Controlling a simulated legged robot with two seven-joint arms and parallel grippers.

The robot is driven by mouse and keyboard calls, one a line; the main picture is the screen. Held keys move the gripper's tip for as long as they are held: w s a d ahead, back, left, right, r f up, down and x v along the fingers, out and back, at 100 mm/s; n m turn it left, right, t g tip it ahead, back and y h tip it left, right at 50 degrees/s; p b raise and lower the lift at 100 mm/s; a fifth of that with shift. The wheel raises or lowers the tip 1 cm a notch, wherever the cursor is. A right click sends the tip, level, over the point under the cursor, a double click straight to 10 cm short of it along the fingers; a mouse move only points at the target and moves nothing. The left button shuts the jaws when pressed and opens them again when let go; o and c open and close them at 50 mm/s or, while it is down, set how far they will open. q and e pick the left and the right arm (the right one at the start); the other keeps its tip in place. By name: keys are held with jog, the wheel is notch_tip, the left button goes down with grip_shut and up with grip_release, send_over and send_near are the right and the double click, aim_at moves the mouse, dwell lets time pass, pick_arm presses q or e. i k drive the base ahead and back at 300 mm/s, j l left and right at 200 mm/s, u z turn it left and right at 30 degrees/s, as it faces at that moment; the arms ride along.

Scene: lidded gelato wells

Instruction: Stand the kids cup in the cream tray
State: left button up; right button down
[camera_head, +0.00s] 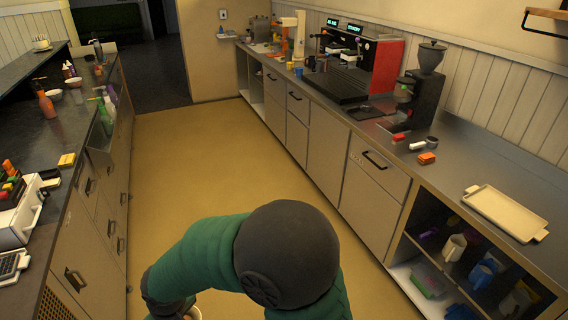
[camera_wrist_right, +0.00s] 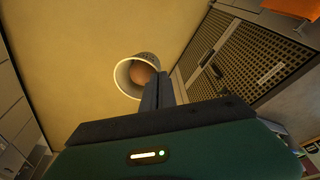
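The kids cup (camera_wrist_right: 122,78) is white-rimmed with a patterned outside, and its mouth faces the right wrist camera. Something rounded and orange-brown shows inside it. My right gripper (camera_wrist_right: 158,92) has its dark fingers close together at the cup's wall and appears shut on it, above the floor. In the head view, a pale bit of the cup (camera_head: 196,313) shows at the bottom edge beside my right gripper (camera_head: 185,311), mostly cut off. The cream tray (camera_head: 505,212) lies flat and empty on the right counter, far from the gripper. My left gripper is not in view.
The right counter (camera_head: 470,165) holds orange and red blocks, a grinder (camera_head: 424,95) and a red espresso machine (camera_head: 375,65). An open shelf with cups is under the tray. The left counter (camera_head: 75,130) carries bottles and bowls. The aisle floor (camera_head: 200,170) is clear.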

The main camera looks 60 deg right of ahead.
aim_at(503, 212)
jog(key=l+z, duration=1.25)
jog(key=l, duration=0.15)
jog(key=i+l+z, duration=0.15)
jog(key=l+z, duration=0.3)
jog(key=i+l+z, duration=0.2)
jog(key=z, duration=0.2)
jog(key=l, duration=0.15)
